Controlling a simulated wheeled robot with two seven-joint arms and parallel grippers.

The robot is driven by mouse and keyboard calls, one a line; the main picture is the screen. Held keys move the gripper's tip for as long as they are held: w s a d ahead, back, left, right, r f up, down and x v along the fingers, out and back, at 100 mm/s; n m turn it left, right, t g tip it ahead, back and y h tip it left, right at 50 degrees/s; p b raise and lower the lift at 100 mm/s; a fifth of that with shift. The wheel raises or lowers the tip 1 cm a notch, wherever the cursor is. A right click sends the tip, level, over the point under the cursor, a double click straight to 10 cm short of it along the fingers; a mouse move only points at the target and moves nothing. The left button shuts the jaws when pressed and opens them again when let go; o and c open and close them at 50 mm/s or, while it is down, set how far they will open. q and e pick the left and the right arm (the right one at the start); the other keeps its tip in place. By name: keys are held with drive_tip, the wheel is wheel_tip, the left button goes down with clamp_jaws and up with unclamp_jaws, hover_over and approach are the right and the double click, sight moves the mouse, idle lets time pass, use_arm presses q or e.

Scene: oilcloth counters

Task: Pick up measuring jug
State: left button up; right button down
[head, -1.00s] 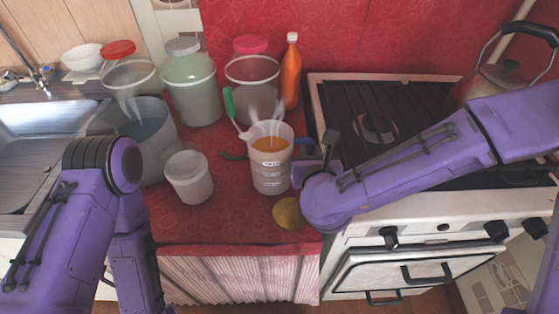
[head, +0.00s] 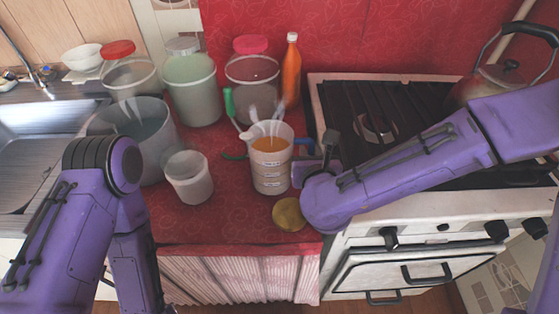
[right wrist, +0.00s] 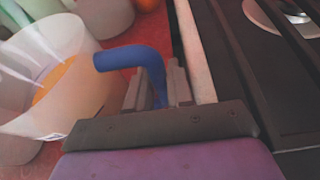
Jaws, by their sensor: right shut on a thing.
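The measuring jug (head: 271,178) stands upright on the red counter, left of the stove. It is whitish and translucent, with printed marks, orange contents and a blue handle (head: 303,141) on its right side. Utensils stand in or just behind its top. My right gripper (head: 308,160) is at the handle, right of the jug. In the right wrist view, the jug (right wrist: 50,80) is at left and its blue handle (right wrist: 135,57) runs down between the two grey fingers (right wrist: 157,90), which are shut on it. My left arm shows at lower left, but its gripper is out of view.
A white tub (head: 188,178) and a large grey pot (head: 145,135) stand left of the jug. Lidded canisters (head: 190,85) and an orange bottle (head: 291,72) stand behind. A yellow round thing (head: 289,214) lies in front. The stove (head: 420,222) is close at right.

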drive_tip(key=shift+r, duration=0.15)
drive_tip(key=shift+w+r, duration=0.1)
drive_tip(key=shift+r, duration=0.1)
wheel_tip(320, 180, up, 2)
drive_tip(key=shift+r, duration=0.1)
drive_tip(key=s+a+r+b, duration=0.2)
drive_tip(key=s+r+b, duration=0.2)
drive_tip(key=s+r, duration=0.6)
drive_tip(key=s, duration=0.4)
drive_tip(key=shift+a+b, duration=0.15)
drive_tip(key=shift+b, duration=0.15)
drive_tip(key=shift+r, duration=0.1)
